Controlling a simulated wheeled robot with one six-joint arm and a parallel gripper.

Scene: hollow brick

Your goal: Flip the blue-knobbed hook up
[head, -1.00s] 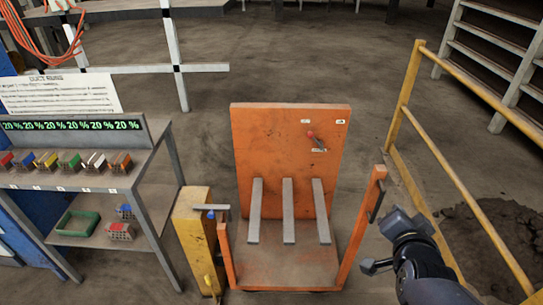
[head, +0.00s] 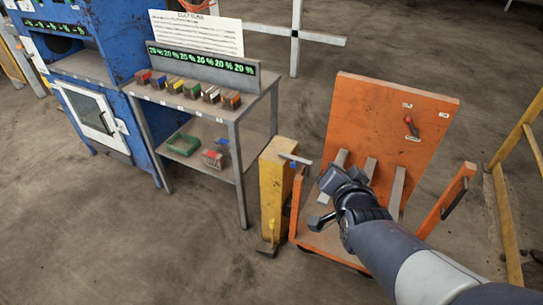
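The blue-knobbed hook is a grey bar (head: 295,158) with a small blue knob, at the top of a yellow post (head: 272,195). The bar sticks out level to the right, towards the orange cart (head: 395,125). Whether it touches the cart's near upright is too small to tell. My gripper (head: 324,202), dark grey, is in front of the cart in the picture, a little right of and below the hook and apart from it. Nothing shows held in it.
A grey shelf table (head: 235,112) with coloured blocks stands left of the post. A yellow railing (head: 505,220) is at far right. Floor at front left is clear.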

